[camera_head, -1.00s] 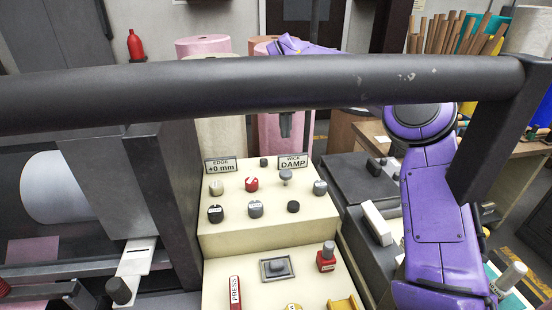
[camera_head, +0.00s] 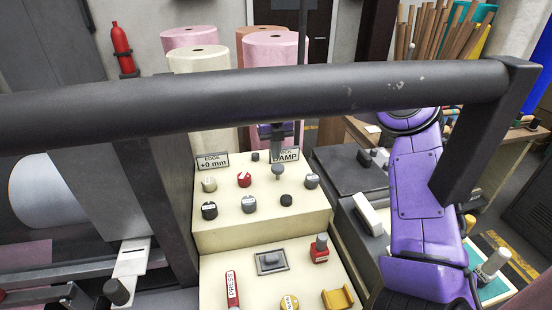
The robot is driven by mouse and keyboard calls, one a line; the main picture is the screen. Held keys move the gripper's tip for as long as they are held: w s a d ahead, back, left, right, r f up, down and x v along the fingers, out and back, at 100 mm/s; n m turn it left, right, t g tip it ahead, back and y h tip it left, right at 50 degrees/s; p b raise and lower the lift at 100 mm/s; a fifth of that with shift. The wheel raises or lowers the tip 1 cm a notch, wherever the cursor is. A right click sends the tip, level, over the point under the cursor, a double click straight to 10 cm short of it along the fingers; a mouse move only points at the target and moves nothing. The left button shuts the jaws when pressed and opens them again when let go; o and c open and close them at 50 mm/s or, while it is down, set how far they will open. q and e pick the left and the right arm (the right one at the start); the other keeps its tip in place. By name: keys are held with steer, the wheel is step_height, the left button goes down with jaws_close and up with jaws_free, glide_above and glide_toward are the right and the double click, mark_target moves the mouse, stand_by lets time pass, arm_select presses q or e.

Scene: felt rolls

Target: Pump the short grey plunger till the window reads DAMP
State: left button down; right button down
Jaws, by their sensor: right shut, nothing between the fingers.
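The short grey plunger (camera_head: 278,169) stands upright on the cream console's upper panel, below a small window (camera_head: 289,156) that reads DAMP. My right gripper (camera_head: 277,155) hangs straight down over the plunger, shut and with nothing between its fingers. It covers the left part of the window's label. Its tips are just above the plunger's cap; I cannot tell whether they touch it. My left gripper is not in view.
A second window (camera_head: 212,161) reads EDGE +0 mm. Several knobs surround the plunger, including a red one (camera_head: 244,180). A red PRESS lever (camera_head: 232,290) and a yellow bracket (camera_head: 338,297) sit lower. A thick dark bar (camera_head: 250,95) crosses the view, hiding part of my right arm.

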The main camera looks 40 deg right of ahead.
mark_target(276, 170)
step_height(276, 170, down, 4)
steer(key=shift+w+d+f+p, duration=0.15)
steer(key=shift+p, duration=0.55)
step_height(276, 170, down, 3)
steer(key=b, duration=0.3)
steer(key=shift+f, duration=0.15)
steer(key=shift+s, duration=0.2)
